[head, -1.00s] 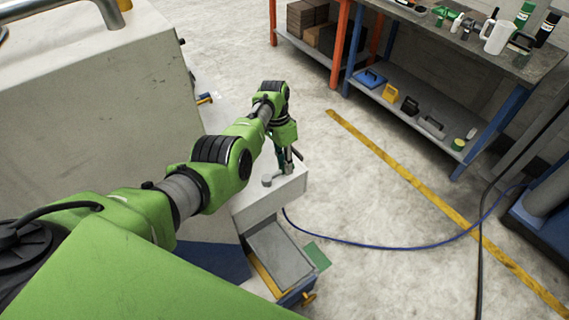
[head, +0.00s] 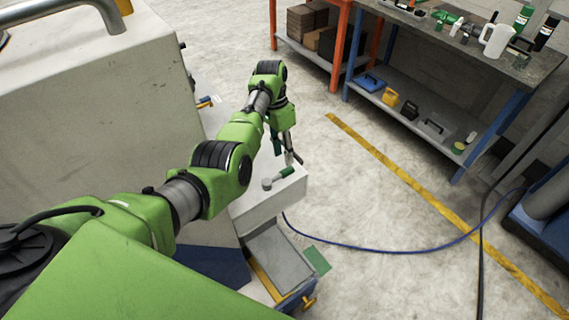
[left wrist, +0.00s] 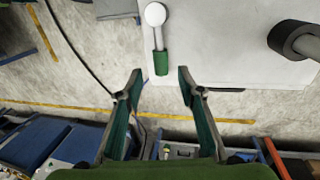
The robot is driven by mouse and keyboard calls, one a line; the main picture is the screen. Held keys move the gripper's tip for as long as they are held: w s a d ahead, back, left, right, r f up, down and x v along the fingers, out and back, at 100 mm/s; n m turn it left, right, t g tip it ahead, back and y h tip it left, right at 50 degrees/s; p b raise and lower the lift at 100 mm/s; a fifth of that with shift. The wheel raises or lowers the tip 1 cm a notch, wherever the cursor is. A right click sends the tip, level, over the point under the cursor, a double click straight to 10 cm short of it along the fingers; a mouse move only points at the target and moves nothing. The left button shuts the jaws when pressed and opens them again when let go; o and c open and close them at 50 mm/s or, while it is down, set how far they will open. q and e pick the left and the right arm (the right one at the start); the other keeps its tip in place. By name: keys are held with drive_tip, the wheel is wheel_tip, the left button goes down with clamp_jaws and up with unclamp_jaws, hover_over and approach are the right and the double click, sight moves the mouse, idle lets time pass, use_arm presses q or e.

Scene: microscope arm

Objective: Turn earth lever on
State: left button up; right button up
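The lever has a pale round pivot (head: 267,183) and a green handle (head: 286,173), and sits on the top of a pale cabinet (head: 262,206) in the head view. In the left wrist view its white pivot (left wrist: 155,14) is at the top and the green grip (left wrist: 161,63) points down toward my fingers. My left gripper (head: 293,158) is just beyond the handle in the head view. In the left wrist view my left gripper (left wrist: 160,73) is open and empty, its fingertips on either side of the handle's end. My right gripper is not in view.
A large pale machine body (head: 90,100) stands at the left. A dark cylindrical fitting (left wrist: 295,38) is on the pale surface, right of the lever. A workbench (head: 480,50) with tools stands at the back right. A blue cable (head: 380,249) lies on open floor.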

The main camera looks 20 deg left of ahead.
use_arm(q)
drive_tip(key=r, duration=0.3)
drive_tip(key=a+r, duration=0.1)
drive_tip(key=r, duration=0.1)
drive_tip(key=shift+w+r, duration=0.15)
drive_tip(key=shift+w, duration=0.1)
drive_tip(key=shift+d, duration=0.1)
